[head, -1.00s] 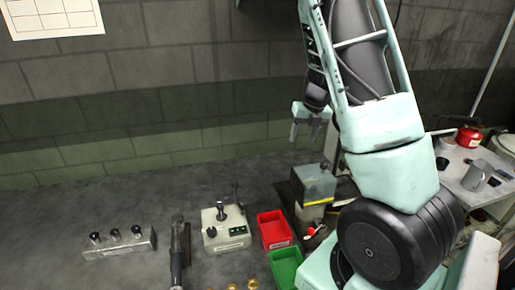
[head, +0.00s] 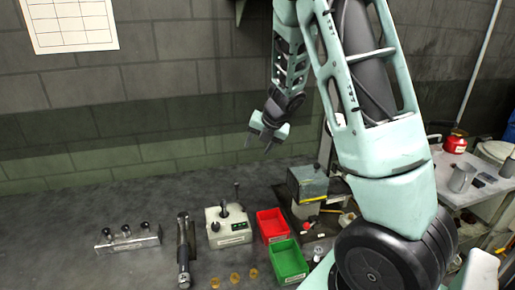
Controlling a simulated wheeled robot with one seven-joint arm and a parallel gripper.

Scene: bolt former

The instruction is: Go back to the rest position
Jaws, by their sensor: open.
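My gripper (head: 259,146) hangs in the air in front of the block wall, above the back of the bench and up and left of the small press-like machine (head: 308,183). Its two fingers point downward and stand apart, with nothing visible between them. My pale green arm rises at the right and folds over to it. The gripper touches nothing that I can see.
On the bench (head: 75,260) are a rack with black-knobbed pins (head: 128,241), a dark cylindrical tool (head: 183,252), a control box with a lever (head: 228,224), a red bin (head: 272,226), a green bin (head: 288,262) and brass rings (head: 235,278). A side table (head: 455,195) stands right.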

